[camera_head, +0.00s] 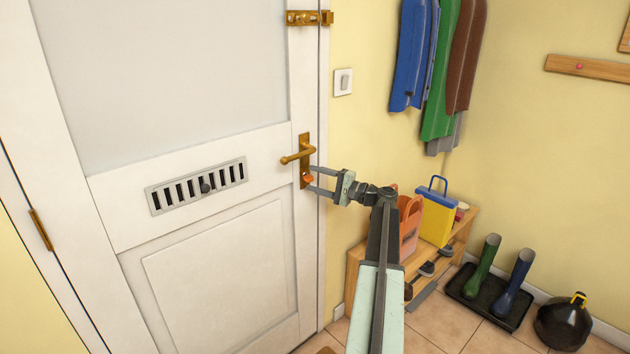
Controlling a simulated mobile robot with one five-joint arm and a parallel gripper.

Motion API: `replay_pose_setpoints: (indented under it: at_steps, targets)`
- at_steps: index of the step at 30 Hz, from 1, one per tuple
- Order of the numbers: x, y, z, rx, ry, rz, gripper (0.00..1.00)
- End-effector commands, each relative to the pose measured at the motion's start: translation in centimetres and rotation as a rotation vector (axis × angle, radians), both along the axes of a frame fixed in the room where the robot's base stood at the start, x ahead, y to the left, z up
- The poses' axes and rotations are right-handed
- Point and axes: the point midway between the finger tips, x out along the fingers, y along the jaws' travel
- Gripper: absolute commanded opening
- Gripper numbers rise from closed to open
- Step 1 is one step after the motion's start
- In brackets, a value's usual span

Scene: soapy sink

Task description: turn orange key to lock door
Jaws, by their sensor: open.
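The white door (215,230) stands on the left and looks closed. Its brass handle (297,155) sits on a brass plate near the right edge, with the lever pointing left. The small orange key (308,179) is in the lower part of the plate, under the lever. My gripper (310,179) reaches in from the right at the height of the key. Its jaws are open, one finger above and one below the key. I cannot tell whether either finger touches it.
A brass bolt (310,18) is high on the door. A wooden bench (450,240) with an orange bag (410,225) and a yellow bag (437,218) stands right of the door. Boots stand on a black tray (468,302).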

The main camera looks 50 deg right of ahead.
Motion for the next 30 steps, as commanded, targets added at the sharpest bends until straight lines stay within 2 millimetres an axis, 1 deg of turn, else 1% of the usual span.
replay_pose_setpoints:
  at_steps: [30]
  targets:
    - [-2.9,-0.9,-0.2,0.0,0.0,0.0,0.55]
